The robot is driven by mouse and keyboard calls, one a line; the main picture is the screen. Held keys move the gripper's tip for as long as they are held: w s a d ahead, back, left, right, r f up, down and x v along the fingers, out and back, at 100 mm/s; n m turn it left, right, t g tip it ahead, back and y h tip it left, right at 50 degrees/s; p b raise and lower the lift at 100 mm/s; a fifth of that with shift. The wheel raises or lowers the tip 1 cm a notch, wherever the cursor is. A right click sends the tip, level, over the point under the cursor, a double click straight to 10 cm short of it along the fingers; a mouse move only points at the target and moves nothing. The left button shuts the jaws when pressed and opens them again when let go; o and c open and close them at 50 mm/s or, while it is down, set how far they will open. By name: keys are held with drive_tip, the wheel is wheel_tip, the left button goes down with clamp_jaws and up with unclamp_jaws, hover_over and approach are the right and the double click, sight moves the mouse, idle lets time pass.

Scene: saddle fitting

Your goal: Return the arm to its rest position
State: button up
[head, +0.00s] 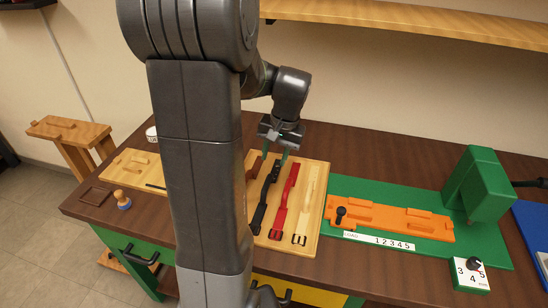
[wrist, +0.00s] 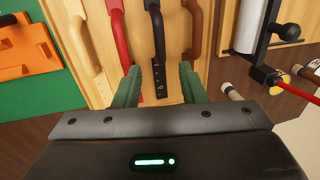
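My gripper (head: 277,155) hangs above the strap board (head: 317,228) on the dark workbench. Its two green fingers are apart in the wrist view (wrist: 158,85), with no held object visible. A black strap (head: 263,200) lies below, and its end with holes (wrist: 158,80) shows between the fingers in the wrist view. I cannot tell the exact height of the fingers above it. A red strap (head: 286,198) and a pale strap (head: 311,192) lie to its right in the head view. A brown strap (wrist: 193,28) shows in the wrist view. My upright arm hides part of the board.
A green fixture (head: 480,190) with an orange plate (head: 388,216) stands at the right. A numbered block (head: 471,274) sits at the front edge. A stamp (head: 122,199) and a pale board (head: 135,172) lie at the left. A wooden shelf (head: 420,22) runs above the bench.

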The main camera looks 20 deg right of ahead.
sight(267, 181)
drive_tip(key=f, duration=0.4)
drive_tip(key=w+a+f, duration=0.1)
drive_tip(key=f, duration=0.3)
drive_tip(key=a+f, duration=0.1)
drive_tip(key=f, duration=0.3)
drive_tip(key=shift+w+f, duration=0.2)
drive_tip(key=shift+f, duration=0.1)
drive_tip(key=shift+w+r+p, duration=0.1)
drive_tip(key=shift+r+p, duration=0.25)
drive_tip(key=shift+r, duration=0.7)
